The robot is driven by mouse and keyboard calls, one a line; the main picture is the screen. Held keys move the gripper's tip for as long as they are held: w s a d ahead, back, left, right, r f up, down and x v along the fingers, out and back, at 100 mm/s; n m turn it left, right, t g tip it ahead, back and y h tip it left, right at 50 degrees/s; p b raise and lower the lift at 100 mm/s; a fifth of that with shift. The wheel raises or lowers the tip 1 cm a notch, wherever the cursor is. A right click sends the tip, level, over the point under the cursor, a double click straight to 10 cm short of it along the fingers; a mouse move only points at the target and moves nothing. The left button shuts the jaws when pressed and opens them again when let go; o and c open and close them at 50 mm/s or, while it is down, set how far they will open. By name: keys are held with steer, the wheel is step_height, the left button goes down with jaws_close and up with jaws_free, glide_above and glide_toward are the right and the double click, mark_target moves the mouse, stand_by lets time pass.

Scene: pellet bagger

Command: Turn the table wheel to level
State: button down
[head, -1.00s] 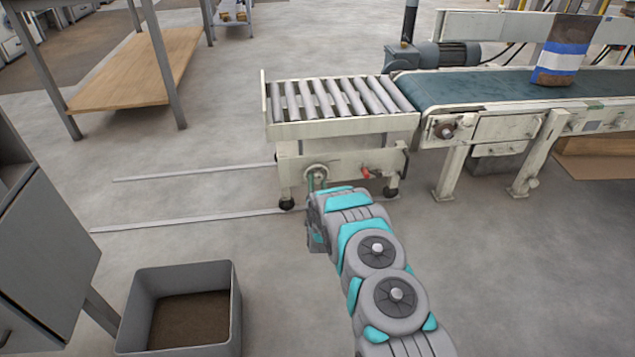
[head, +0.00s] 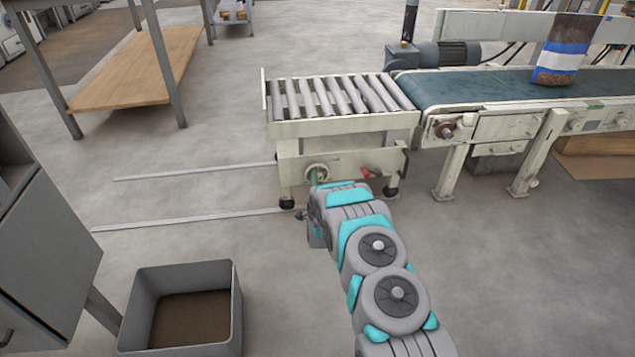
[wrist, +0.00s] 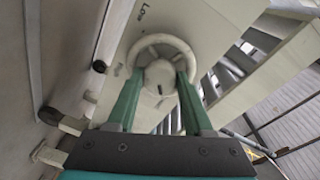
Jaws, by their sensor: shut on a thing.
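The table wheel (head: 317,171) is a pale handwheel on the front of the roller table (head: 345,127), below its rollers. In the wrist view the wheel (wrist: 147,43) shows as a ring around a round hub. My gripper (wrist: 160,82) has its two green fingers at either side of the hub, shut on the wheel. In the head view my gripper (head: 317,181) is mostly hidden by my wrist. The roller table stands at the end of the belt conveyor (head: 480,88). I cannot tell exactly whether their tops are level.
A red knob (head: 369,172) sits right of the wheel. Lettering that seems to read "Low" (wrist: 141,12) is on the panel near the wheel. A grey bin (head: 237,310) stands at lower left. Two floor rails (head: 190,220) run left from the table.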

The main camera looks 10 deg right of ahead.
steer(key=shift+s+f, duration=0.15)
steer(key=shift+f, duration=0.15)
steer(key=c, duration=0.5)
jaws_free()
steer(key=shift+o, duration=1.1)
steer(key=shift+r, duration=0.2)
steer(key=s, duration=0.7)
steer(key=shift+s+a+r, duration=0.15)
steer(key=shift+s+a, duration=0.2)
